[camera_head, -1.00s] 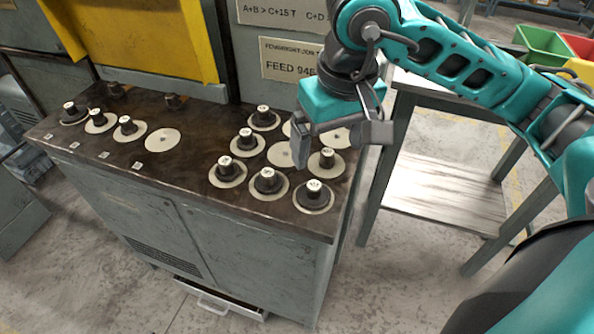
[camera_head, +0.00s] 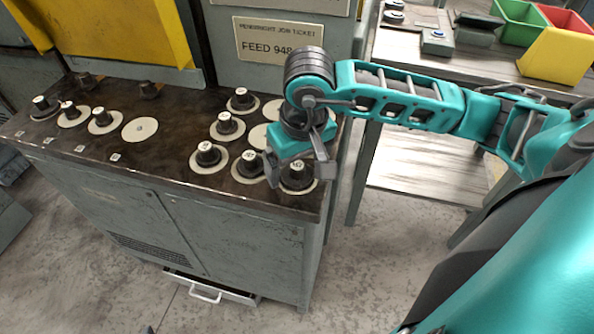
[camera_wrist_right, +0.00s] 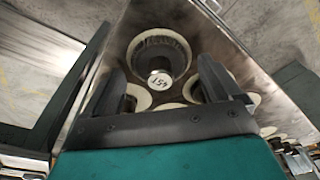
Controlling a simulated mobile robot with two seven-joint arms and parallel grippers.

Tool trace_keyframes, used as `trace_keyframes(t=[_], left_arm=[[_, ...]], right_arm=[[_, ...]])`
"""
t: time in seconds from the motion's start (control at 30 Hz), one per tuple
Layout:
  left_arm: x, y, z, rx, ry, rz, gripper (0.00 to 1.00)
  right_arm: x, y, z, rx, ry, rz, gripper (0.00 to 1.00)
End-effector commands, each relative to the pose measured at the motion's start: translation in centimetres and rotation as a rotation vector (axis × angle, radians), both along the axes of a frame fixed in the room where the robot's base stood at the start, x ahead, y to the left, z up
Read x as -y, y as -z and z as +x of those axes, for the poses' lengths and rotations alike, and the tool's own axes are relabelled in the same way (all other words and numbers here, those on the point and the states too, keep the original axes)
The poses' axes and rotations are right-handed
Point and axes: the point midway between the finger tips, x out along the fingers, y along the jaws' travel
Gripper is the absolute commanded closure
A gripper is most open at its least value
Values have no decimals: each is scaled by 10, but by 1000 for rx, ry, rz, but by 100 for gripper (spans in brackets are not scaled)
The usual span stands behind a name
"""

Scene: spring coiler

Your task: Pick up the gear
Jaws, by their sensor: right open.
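A dark gear (camera_head: 297,177) with a white marked top sits on a pale disc at the front right corner of the brown bench top. In the right wrist view the same gear (camera_wrist_right: 160,52) shows its toothed rim and pale hub cap ahead of the fingers. My right gripper (camera_head: 299,168) is open and empty, just over this gear, with one finger on each side in the head view. In the wrist view its fingers (camera_wrist_right: 163,84) stand apart; contact with the gear is not visible. My left gripper is not in view.
Several similar gears sit on pale discs close by, such as one (camera_head: 248,164) just left of my gripper. An empty disc (camera_head: 140,130) lies further left. A drawer (camera_head: 212,290) is open below. Green (camera_head: 522,22) and yellow (camera_head: 556,55) bins stand at right.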

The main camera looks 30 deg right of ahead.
Motion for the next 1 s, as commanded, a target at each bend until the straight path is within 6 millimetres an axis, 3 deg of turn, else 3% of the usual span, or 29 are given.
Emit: trace_keyframes(t=[0.27, 1.0], left_arm=[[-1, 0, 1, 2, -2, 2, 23], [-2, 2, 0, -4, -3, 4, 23]], right_arm=[[0, 5, 1, 1, 0, 0, 9], [0, 4, 1, 1, 0, 0, 79]])
